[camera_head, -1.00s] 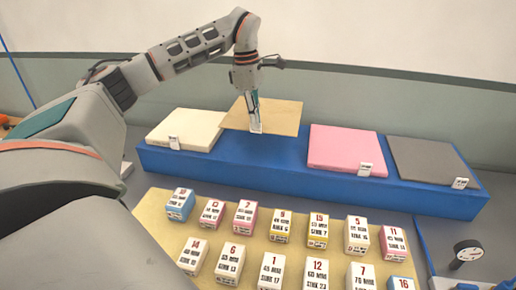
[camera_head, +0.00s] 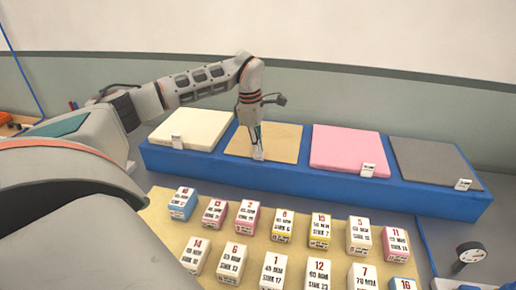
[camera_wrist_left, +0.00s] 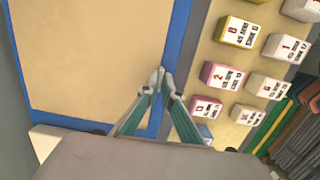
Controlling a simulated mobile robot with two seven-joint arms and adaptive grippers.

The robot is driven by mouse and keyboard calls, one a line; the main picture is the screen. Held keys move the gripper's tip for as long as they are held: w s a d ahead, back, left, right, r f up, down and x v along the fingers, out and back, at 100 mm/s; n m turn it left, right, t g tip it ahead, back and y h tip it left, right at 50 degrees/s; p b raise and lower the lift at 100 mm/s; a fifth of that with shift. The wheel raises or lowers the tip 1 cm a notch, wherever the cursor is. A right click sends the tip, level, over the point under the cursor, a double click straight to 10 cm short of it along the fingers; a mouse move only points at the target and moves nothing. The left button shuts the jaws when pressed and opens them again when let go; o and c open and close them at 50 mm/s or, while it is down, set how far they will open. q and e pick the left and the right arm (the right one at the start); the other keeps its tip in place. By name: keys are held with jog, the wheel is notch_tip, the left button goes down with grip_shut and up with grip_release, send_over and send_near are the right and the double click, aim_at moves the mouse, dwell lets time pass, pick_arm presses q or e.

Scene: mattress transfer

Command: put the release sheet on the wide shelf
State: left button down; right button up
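The tan sheet (camera_head: 275,141), which I take for the release sheet, is flat on or just above the long blue shelf (camera_head: 300,180), between a cream pad and a pink pad. In the left wrist view the sheet (camera_wrist_left: 90,55) fills the upper left, with blue showing along its edges. My left gripper (camera_head: 258,156) is at the sheet's front edge. Its fingertips (camera_wrist_left: 162,74) nearly meet there and look shut on the edge; the contact itself is too small to see clearly. My right gripper is in neither view.
The cream pad (camera_head: 195,130), pink pad (camera_head: 345,148) and grey pad (camera_head: 430,162) lie on the shelf with small tags in front. Several labelled boxes (camera_head: 283,226) stand on a tan board before it. A dial gauge (camera_head: 468,254) is at the right.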

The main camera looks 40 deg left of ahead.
pick_arm(q)
jog(key=c, duration=2.2)
grip_release()
jog(key=shift+f, duration=0.1)
jog(key=shift+c, duration=0.2)
notch_tip(320, 180, up, 12)
jog(key=a, duration=0.1)
jog(key=shift+s, duration=0.4)
jog(key=shift+a, duration=0.1)
